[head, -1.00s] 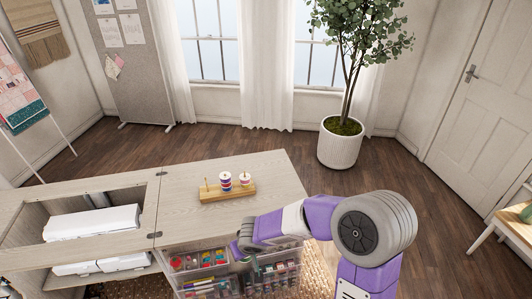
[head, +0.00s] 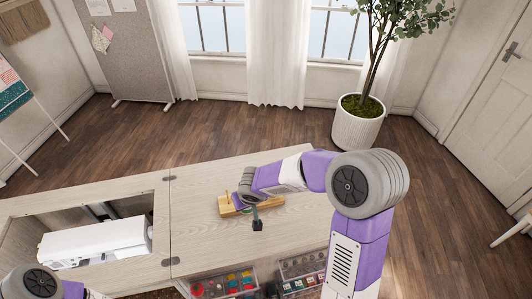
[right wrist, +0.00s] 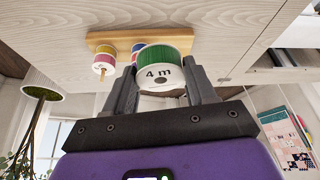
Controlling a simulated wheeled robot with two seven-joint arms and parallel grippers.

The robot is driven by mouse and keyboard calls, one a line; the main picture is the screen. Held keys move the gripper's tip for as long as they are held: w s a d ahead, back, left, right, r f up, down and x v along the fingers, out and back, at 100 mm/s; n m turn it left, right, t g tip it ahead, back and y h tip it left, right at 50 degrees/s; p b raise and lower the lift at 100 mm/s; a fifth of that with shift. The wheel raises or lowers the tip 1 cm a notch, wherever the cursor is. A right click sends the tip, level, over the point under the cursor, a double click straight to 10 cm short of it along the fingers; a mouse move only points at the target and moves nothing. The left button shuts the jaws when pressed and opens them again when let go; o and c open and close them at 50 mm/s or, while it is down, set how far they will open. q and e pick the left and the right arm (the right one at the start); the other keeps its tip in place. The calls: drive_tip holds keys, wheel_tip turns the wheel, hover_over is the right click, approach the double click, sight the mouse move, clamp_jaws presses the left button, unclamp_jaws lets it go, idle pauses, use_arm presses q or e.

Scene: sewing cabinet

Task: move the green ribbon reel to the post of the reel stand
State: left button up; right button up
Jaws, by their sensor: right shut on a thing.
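The green ribbon reel (right wrist: 164,57), with a white face marked "4 m", is held between the fingers of my right gripper (right wrist: 162,76) in the right wrist view. In the head view that gripper (head: 256,218) is above the cabinet top, by the reel stand; I cannot make out the green reel there. The wooden reel stand (head: 225,209) is partly covered by my arm, with one bare post (head: 229,197) showing at its left. The stand's bar (right wrist: 118,37) also shows behind the green reel in the right wrist view. My left gripper is outside both views.
A yellow-and-magenta reel (right wrist: 103,60) and a blue-and-red reel (right wrist: 137,49), partly hidden, are on the stand. The cabinet top (head: 195,240) is clear around it. A white machine (head: 95,242) lies in the opening at left. Clear drawers (head: 225,285) stand out at the front.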

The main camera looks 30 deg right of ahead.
drive_tip(key=w+d+r+m+h+b, duration=0.1)
drive_tip(key=w+d, duration=0.4)
drive_tip(key=d, duration=0.2)
drive_tip(key=w+d+m+b, duration=0.1)
drive_tip(key=w+d+m, duration=0.1)
drive_tip(key=w+d, duration=0.35)
drive_tip(key=d+f+b, duration=0.1)
drive_tip(key=f+b, duration=0.1)
drive_tip(key=d+f+b, duration=0.1)
drive_tip(key=f, duration=0.1)
drive_tip(key=shift+s+d+f, duration=0.1)
drive_tip(key=shift+s+d, duration=0.2)
drive_tip(key=shift+s, duration=0.05)
drive_tip(key=shift+s, duration=0.1)
drive_tip(key=shift+f, duration=0.15)
drive_tip(key=shift+f+b, duration=0.5)
drive_tip(key=shift+b, duration=0.15)
drive_tip(key=shift+f+b, duration=1.3)
drive_tip(key=shift+f, duration=0.35)
drive_tip(key=o, duration=1.1)
